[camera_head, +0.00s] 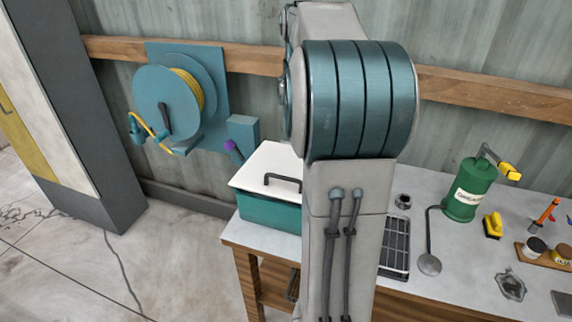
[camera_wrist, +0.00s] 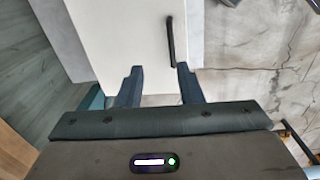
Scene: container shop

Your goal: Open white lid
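A teal box (camera_head: 262,211) stands at the left end of the workbench. Its white lid (camera_head: 262,165) is closed flat on top and has a dark bar handle (camera_head: 283,180) near the front edge. My own arm hides the box's right part in the head view. In the wrist view the white lid (camera_wrist: 120,35) lies beyond my fingers, with its dark handle (camera_wrist: 170,40) at the lid's right edge. My gripper (camera_wrist: 158,85) is open, with both fingers apart and nothing between them. The handle is ahead of the fingers, nearer the right one. My gripper is hidden in the head view.

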